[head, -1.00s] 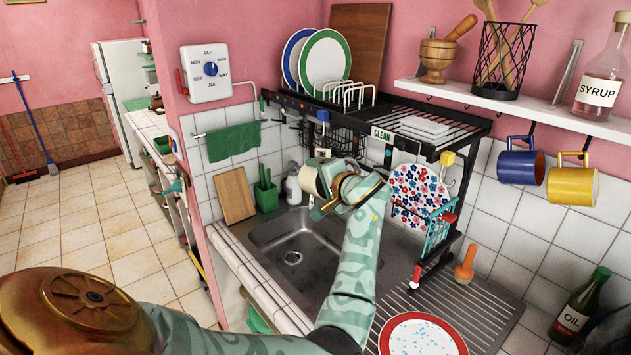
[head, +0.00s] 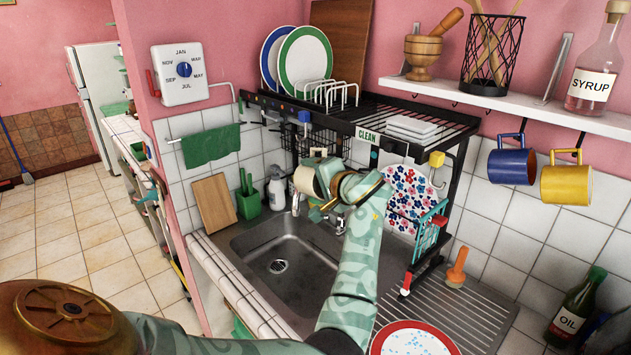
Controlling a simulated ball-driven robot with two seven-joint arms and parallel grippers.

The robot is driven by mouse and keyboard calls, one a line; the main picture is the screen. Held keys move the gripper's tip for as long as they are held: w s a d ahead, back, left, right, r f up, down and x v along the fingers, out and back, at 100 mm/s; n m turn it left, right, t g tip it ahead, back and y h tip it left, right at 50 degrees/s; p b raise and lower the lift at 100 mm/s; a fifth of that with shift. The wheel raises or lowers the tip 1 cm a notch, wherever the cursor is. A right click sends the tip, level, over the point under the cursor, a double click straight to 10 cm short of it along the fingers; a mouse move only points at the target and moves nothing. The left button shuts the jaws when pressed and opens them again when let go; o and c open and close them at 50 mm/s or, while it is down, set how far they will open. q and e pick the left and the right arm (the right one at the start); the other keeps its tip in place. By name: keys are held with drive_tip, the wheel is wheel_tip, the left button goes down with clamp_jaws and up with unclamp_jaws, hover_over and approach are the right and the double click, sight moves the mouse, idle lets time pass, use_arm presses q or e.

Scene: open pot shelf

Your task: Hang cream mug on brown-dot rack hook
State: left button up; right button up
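The cream mug (head: 305,181) is held tilted in front of the rack, above the back of the sink. My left gripper (head: 326,186) is closed around it from the right; the fingers are partly hidden by the wrist. The black dish rack (head: 375,118) has hooks under its front rail. A blue tag (head: 304,116) and a yellow tag (head: 436,158) mark two of them. I cannot make out a brown dot; the rail behind the mug and wrist is partly hidden. Whether the mug touches a hook cannot be told. My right gripper is out of view.
The steel sink (head: 265,285) lies below the mug. A blue mug (head: 511,165) and a yellow mug (head: 567,185) hang under the right shelf (head: 500,102).

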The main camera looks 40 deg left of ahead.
use_arm(q)
drive_tip(key=shift+s+d+r, duration=0.1)
drive_tip(key=shift+s+r, duration=0.05)
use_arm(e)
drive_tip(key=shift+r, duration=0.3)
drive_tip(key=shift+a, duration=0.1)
use_arm(q)
drive_tip(key=shift+w, duration=0.25)
drive_tip(key=shift+w+f+b, duration=0.2)
drive_tip(key=shift+w+b, duration=0.25)
drive_tip(key=shift+w, duration=0.15)
drive_tip(key=shift+w+f+b, duration=0.15)
drive_tip(key=shift+w+b, duration=0.25)
drive_tip(key=shift+w, duration=0.2)
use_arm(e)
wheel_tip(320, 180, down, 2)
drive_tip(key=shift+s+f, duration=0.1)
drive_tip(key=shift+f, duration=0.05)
use_arm(q)
drive_tip(key=shift+r, duration=0.1)
